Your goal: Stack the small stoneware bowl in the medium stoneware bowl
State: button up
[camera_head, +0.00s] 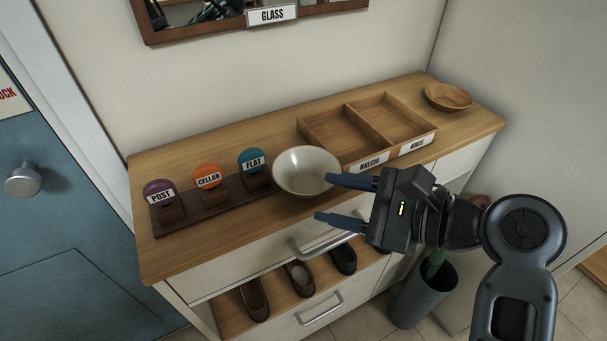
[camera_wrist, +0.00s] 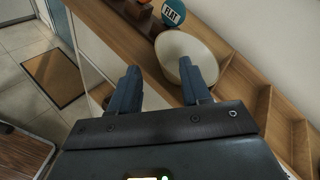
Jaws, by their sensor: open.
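A cream stoneware bowl (camera_head: 307,170) with a darker rim stands upright on the wooden cabinet top. It also shows in the wrist view (camera_wrist: 182,48), past the right finger. Only one stoneware bowl outline is clear, and I cannot tell whether it is the small or the medium one, or whether another is nested in it. My gripper (camera_head: 325,198) is open, with nothing between its fingers. It is at the bowl's lower right, and its upper fingertip overlaps the bowl's right edge in the head view. The wrist view shows both fingers apart (camera_wrist: 160,70); contact with the bowl cannot be told.
A two-compartment wooden tray (camera_head: 349,107) stands right of the bowl, empty. A wooden dish (camera_head: 448,97) is at the far right. A dark rack (camera_head: 225,202) with purple, orange and teal labelled discs is at left. Drawer handles and shoes are below; a grey bin (camera_head: 421,298) is on the floor.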

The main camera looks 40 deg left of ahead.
aim_at(286, 187)
jog(key=shift+p+x, duration=0.4)
jog(key=shift+x, duration=3.5)
jog(key=shift+w+r, duration=0.1)
jog(key=shift+w, duration=0.05)
jog(key=shift+c, duration=0.2)
grip_shut()
